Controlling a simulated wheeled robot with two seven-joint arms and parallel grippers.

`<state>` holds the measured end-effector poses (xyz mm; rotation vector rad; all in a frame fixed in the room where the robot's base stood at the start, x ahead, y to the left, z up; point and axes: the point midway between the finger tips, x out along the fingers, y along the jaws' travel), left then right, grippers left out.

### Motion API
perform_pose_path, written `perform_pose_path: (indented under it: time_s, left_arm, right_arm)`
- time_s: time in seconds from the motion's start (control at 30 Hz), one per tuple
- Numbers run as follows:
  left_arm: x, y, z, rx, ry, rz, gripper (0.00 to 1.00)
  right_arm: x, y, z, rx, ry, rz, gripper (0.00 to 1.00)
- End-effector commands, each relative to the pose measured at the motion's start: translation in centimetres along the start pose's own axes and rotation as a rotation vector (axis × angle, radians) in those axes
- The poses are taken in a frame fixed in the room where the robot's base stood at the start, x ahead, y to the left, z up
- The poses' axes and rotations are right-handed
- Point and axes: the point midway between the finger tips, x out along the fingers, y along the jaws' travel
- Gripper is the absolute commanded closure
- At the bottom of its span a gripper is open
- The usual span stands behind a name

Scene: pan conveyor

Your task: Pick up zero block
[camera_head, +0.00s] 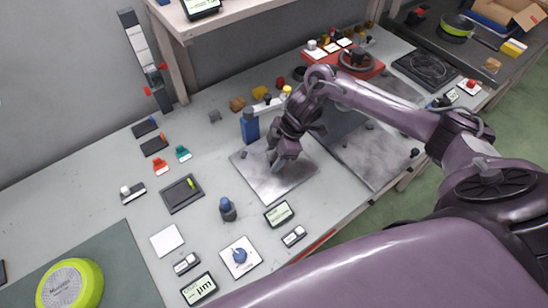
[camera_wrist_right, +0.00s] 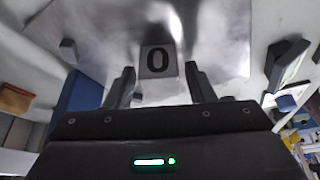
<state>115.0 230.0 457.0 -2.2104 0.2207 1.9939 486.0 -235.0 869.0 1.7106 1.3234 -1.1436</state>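I see no clear contact. In the head view my right gripper (camera_head: 276,163) points down low over the metal plate (camera_head: 262,188), and the block cannot be made out there. My left gripper is not in view.
A blue box (camera_head: 249,130) stands at the plate's back edge, close to my right gripper. A second metal plate (camera_head: 372,155) lies to the right. A blue-topped cylinder (camera_head: 227,209) and small displays (camera_head: 279,213) stand in front.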

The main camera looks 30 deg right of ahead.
Motion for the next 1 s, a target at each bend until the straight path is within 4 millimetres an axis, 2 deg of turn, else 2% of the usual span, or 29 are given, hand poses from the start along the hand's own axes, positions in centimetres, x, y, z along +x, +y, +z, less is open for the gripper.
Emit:
perform_pose_path:
  time_s: [0.03, 0.37, 0.77, 0.87, 1.0]
  left_arm:
    - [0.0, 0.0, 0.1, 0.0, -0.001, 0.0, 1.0]
    - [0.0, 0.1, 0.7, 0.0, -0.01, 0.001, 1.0]
    - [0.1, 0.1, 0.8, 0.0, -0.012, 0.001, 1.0]
    - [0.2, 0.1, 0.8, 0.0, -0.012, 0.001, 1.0]
    - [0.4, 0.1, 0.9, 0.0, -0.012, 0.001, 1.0]
  right_arm:
    - [0.0, 0.0, 0.0, 0.0, 0.0, 0.0, 0.58]
    - [-0.1, 0.0, 0.0, 0.0, 0.0, 0.0, 1.0]
    - [-0.7, 0.1, -0.3, -0.001, 0.003, 0.003, 1.0]
    - [-1.5, 0.2, -0.7, -0.002, 0.004, 0.004, 1.0]
    - [-3.8, 0.2, -1.6, -0.004, 0.003, 0.007, 1.0]
